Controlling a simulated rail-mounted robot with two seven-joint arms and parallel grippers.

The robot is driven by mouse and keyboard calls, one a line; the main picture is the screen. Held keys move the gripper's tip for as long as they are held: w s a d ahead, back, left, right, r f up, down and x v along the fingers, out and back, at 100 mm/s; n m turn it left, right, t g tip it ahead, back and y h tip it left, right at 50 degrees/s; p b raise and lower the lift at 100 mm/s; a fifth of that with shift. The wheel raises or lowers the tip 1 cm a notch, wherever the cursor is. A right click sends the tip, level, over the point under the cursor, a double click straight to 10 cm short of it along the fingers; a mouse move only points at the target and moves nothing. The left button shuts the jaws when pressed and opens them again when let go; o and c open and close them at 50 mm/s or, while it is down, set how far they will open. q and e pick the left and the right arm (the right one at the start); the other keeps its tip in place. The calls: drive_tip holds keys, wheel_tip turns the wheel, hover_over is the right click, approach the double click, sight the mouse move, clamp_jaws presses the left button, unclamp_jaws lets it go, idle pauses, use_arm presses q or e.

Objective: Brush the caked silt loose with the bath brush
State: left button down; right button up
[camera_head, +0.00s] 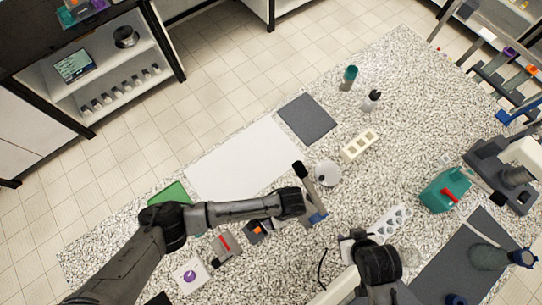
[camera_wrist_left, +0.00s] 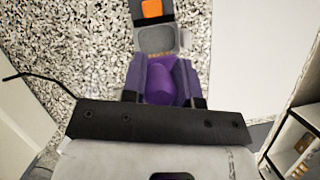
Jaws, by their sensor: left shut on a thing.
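My left gripper (camera_head: 315,212) is over the middle of the speckled bench, with its arm coming in from the left. In the left wrist view its fingers (camera_wrist_left: 162,82) are shut on a rounded purple thing (camera_wrist_left: 165,85), which may be the bath brush's handle. No bristles can be made out. Beyond the fingertips is a grey item with an orange square (camera_wrist_left: 152,8); it also shows beside the gripper in the head view (camera_head: 258,229). My right gripper (camera_head: 352,243) is at the bottom, right of centre; its jaws are unclear. I cannot make out the caked silt.
A white sheet (camera_head: 240,160) and a dark mat (camera_head: 307,118) lie behind. A round white dish (camera_head: 328,173) and a cream rack (camera_head: 358,145) stand behind the left gripper. A white tray with round wells (camera_head: 391,224) and a teal box (camera_head: 443,192) are to the right.

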use_arm(q)
drive_tip(key=shift+f+b, duration=2.8)
drive_tip(key=shift+b, duration=0.35)
drive_tip(key=shift+f+b, duration=0.45)
drive_tip(key=shift+f, duration=1.1)
drive_tip(key=shift+f, duration=0.1)
drive_tip(key=shift+f+b, duration=0.35)
drive_tip(key=shift+f, duration=0.15)
